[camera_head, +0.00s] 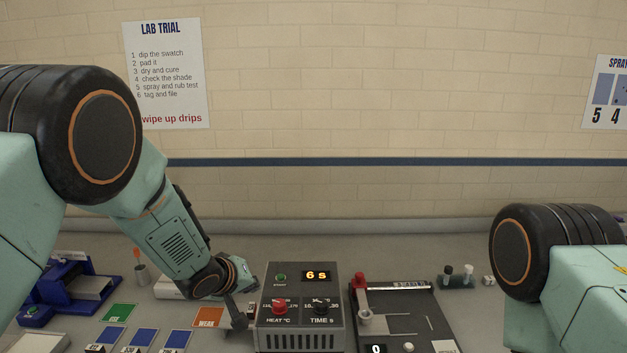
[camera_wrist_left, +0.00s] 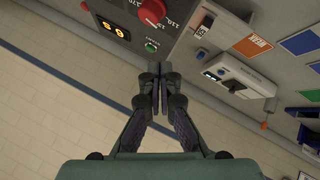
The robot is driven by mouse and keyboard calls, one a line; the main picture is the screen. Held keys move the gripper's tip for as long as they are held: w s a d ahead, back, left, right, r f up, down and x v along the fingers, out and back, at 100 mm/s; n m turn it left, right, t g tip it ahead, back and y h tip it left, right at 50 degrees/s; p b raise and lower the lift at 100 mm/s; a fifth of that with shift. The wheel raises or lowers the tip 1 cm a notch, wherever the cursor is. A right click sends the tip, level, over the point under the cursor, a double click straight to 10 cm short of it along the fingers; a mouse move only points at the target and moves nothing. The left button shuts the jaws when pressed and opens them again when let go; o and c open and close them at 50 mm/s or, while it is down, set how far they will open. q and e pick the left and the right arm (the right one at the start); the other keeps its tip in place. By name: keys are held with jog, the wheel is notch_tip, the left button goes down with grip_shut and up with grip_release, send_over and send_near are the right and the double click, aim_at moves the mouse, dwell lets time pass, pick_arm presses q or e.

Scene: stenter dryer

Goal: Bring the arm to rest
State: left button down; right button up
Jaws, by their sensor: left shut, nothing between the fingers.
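My left arm comes in from the left in the head view and reaches down toward the bench. My left gripper (camera_head: 240,312) is just left of the grey dryer control box (camera_head: 300,341). In the left wrist view the fingers of the left gripper (camera_wrist_left: 160,72) are together with nothing between them, close to the box's green start button (camera_wrist_left: 151,47).
An orange card (camera_head: 208,317), a green card (camera_head: 117,313) and blue cards lie left of the box. A blue device (camera_head: 70,285) stands at far left. A dark board with a red-topped post (camera_head: 410,300) is right of the box. The wall (camera_head: 380,80) is behind.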

pick_arm(q)
jog(key=s+a+f+m+g+y+b, duration=0.1)
jog(key=s+a+f+g+b, duration=0.2)
jog(key=s+f+b, duration=0.5)
jog(key=s+a+f+m+g+y+b, duration=0.1)
jog(key=s+a+f+g+b, duration=0.2)
jog(key=s+f+b, duration=0.6)
jog(key=s+a+f+m+g+b, duration=0.2)
jog(key=s+f+b, duration=0.6)
jog(key=s+f, duration=2)
jog(key=shift+s+a+g+y, duration=0.4)
jog(key=shift+s+a, duration=0.25)
jog(key=shift+s, duration=0.5)
